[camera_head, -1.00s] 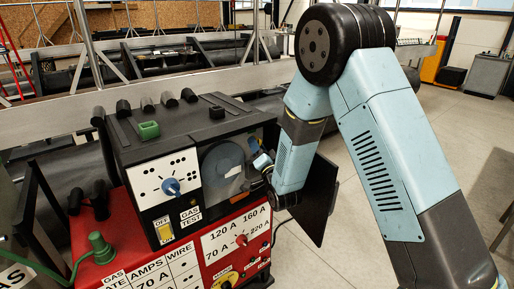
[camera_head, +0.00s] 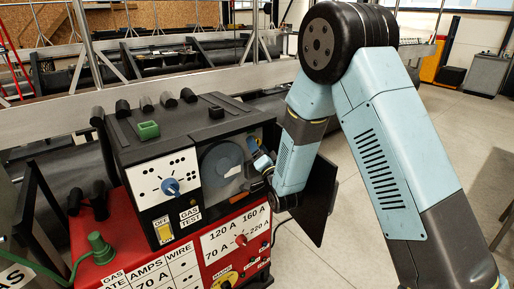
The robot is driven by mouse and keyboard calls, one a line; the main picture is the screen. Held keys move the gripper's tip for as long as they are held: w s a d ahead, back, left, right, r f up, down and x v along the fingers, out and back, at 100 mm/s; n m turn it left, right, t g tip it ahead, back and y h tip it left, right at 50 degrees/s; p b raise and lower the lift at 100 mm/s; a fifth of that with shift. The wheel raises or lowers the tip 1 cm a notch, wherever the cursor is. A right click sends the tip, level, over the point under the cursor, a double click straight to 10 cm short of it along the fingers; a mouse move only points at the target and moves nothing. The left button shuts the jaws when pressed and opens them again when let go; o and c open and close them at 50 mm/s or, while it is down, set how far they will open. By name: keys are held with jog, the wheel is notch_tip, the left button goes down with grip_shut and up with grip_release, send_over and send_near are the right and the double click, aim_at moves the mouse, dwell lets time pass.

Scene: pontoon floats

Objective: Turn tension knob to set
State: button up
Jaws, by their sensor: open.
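The black wire feeder (camera_head: 155,150) stands on a red welding power source (camera_head: 215,240). Its right side is open, showing a round grey spool (camera_head: 222,163) inside. My gripper (camera_head: 258,163) is at this opening, just right of the spool, and is open. The fingertips are small and partly hidden by my wrist. No knob can be made out clearly between them; a tension knob there may be hidden. A blue knob (camera_head: 170,187) with a white pointer sits on the feeder's white front dial, well left of my gripper.
A dark open door panel (camera_head: 318,205) stands right of my wrist. A grey rail (camera_head: 200,90) runs behind. The floor (camera_head: 350,250) at right is clear.

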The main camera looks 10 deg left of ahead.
jog(key=v, duration=1.3)
